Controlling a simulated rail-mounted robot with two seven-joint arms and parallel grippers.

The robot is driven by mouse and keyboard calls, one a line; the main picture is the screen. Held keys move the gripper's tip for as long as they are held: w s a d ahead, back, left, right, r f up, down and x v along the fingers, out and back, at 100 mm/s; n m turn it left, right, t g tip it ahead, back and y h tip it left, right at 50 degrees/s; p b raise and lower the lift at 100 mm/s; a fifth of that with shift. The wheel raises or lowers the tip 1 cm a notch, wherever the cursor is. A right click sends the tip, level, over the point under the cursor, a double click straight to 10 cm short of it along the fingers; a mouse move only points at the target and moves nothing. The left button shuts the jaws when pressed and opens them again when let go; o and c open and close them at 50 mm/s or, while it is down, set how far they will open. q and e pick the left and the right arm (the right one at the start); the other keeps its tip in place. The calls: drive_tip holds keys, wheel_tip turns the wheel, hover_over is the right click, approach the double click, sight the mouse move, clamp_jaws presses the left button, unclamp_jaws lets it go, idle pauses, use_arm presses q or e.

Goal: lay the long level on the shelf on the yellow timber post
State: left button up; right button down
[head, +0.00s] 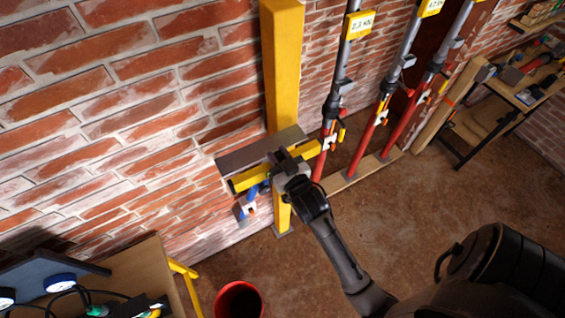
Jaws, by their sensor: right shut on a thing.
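The yellow timber post (283,60) stands upright against the brick wall. A dark grey shelf (240,158) is on it at mid-height. The long yellow level (249,181) lies along the shelf's near edge in the picture, slanting up to the right. My right gripper (287,166) is shut on the level near its middle and hides that part. I cannot tell whether the level touches the shelf. My left gripper is out of view.
Several red-and-grey props (328,138) with load tags stand close right of the post. A blue-and-white item (250,209) hangs under the shelf. A red bucket (239,300) stands on the floor below. A bench with cables (140,270) is at lower left; a workbench (525,95) is at right.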

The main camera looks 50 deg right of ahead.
drive_tip(key=shift+f+b+x, duration=0.2)
drive_tip(key=shift+b+x, duration=0.55)
drive_tip(key=shift+x, duration=0.85)
drive_tip(key=shift+f+b+x, duration=0.2)
drive_tip(key=shift+b+x, duration=0.5)
drive_tip(key=shift+x, duration=0.95)
drive_tip(key=shift+f+b+x, duration=0.2)
drive_tip(key=shift+b+x, duration=0.55)
drive_tip(key=shift+x, duration=0.85)
drive_tip(key=shift+w+d, duration=0.1)
drive_tip(key=shift+w, duration=0.3)
drive_tip(key=shift+w, duration=0.1)
drive_tip(key=shift+f+b, duration=0.25)
drive_tip(key=shift+b, duration=0.15)
drive_tip(key=shift+f, duration=0.4)
drive_tip(key=c, duration=0.8)
unclamp_jaws()
drive_tip(key=shift+c, duration=0.2)
drive_tip(key=shift+f, duration=0.1)
